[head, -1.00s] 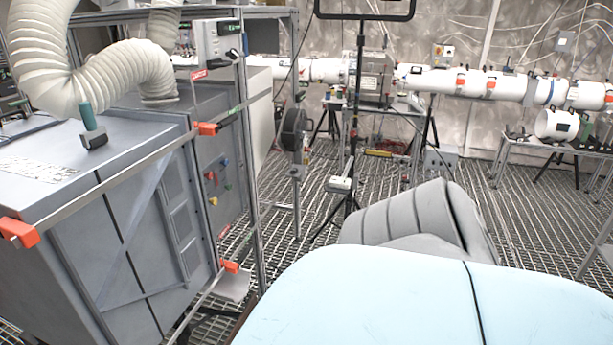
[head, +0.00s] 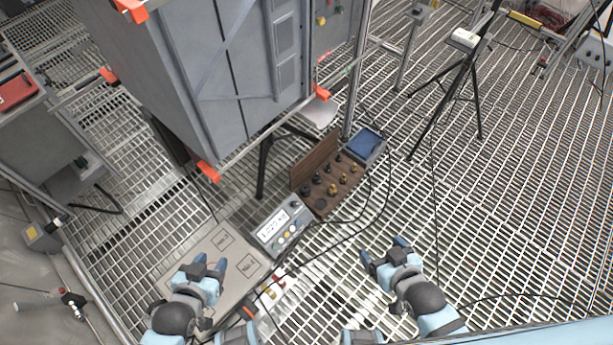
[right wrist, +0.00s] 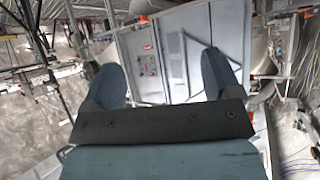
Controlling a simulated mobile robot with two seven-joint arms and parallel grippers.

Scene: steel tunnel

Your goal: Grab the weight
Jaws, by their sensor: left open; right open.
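Several small knobbed weights (head: 332,189), some dark and some brass, stand in an open wooden case (head: 320,204) on the grated floor, near the middle of the head view. My left gripper (head: 209,266) is open over a flat grey plate, left of and below the case in the picture. My right gripper (head: 384,250) is open and empty, below and right of the case. In the right wrist view its two blue fingers (right wrist: 163,78) are spread apart with nothing between them. No weight can be made out there.
The grey plate (head: 240,283) has two marked squares. A control box with a display (head: 284,226) sits between it and the case. A blue tray (head: 365,144) adjoins the case. A large grey cabinet (head: 215,75) and a black tripod (head: 464,75) stand beyond. Black cables cross the grating.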

